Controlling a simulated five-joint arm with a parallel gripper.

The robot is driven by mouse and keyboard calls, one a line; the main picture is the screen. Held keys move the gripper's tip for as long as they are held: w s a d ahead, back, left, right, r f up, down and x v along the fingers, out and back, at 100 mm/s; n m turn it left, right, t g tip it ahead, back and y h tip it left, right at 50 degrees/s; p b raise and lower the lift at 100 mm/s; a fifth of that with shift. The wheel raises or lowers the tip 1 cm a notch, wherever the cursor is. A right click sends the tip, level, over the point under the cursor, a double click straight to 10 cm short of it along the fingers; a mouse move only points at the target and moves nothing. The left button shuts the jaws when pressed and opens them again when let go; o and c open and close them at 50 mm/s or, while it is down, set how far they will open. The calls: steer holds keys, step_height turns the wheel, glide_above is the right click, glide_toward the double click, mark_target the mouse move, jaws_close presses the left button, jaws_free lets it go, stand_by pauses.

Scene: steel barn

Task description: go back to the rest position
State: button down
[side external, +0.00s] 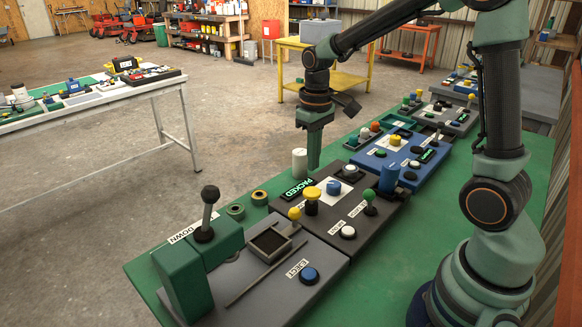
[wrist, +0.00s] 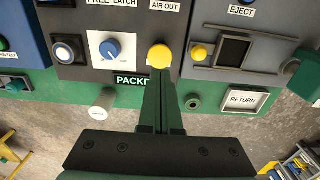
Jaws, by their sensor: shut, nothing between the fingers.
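My gripper (side external: 314,165) hangs pointing down over the far edge of the green bench (side external: 150,264), with its fingers shut and empty. In the wrist view my closed fingers (wrist: 160,76) overlap the lower edge of the yellow AIR OUT knob (wrist: 159,55); I cannot tell the gap between them. In the side view the tips are above that yellow knob (side external: 312,194). A white cylinder (side external: 299,163) stands beside the fingers, and it also shows in the wrist view (wrist: 102,104).
A dark panel (side external: 335,213) carries a lit PACKED sign (side external: 297,189). A grey panel (side external: 300,262) has a green press with a black-knobbed lever (side external: 208,196). A blue panel (side external: 388,150) lies farther back.

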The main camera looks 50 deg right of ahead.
stand_by(0.4)
steer(key=s+a+r+t, duration=0.5)
steer(key=s+r, duration=0.3)
steer(key=s, duration=0.2)
steer(key=shift+r+t, duration=0.3)
steer(key=shift+r, duration=0.1)
steer(key=shift+a, duration=0.1)
stand_by(1.0)
